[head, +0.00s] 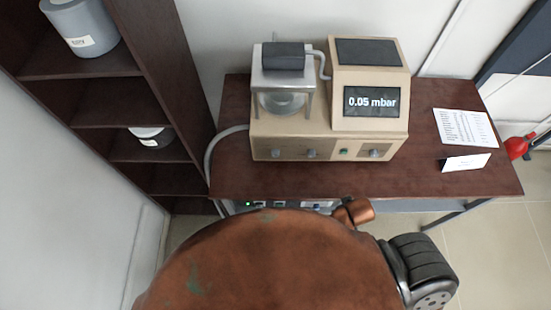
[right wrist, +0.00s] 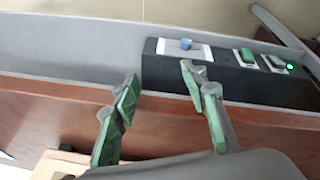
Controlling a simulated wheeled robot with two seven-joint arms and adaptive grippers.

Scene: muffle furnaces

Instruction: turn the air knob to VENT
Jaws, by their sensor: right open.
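In the right wrist view a blue knob (right wrist: 186,44) sits on a white plate on a dark control box (right wrist: 216,76). In the head view this knob (head: 317,207) shows below the table's front edge, partly hidden by my own body. Its markings are too small to read, so I cannot tell its setting. My right gripper (right wrist: 158,74) is open and empty. Its fingertips point toward the box, and the knob appears beyond them, closer to the right-hand finger and apart from both. My left gripper is out of view.
A beige vacuum device (head: 290,124) with several front knobs stands on the dark red table (head: 230,178); its display (head: 371,101) reads 0.05 mbar. The box also has a green switch (right wrist: 246,55) and a lit green lamp. A shelf (head: 160,100) stands left; papers (head: 465,128) lie right.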

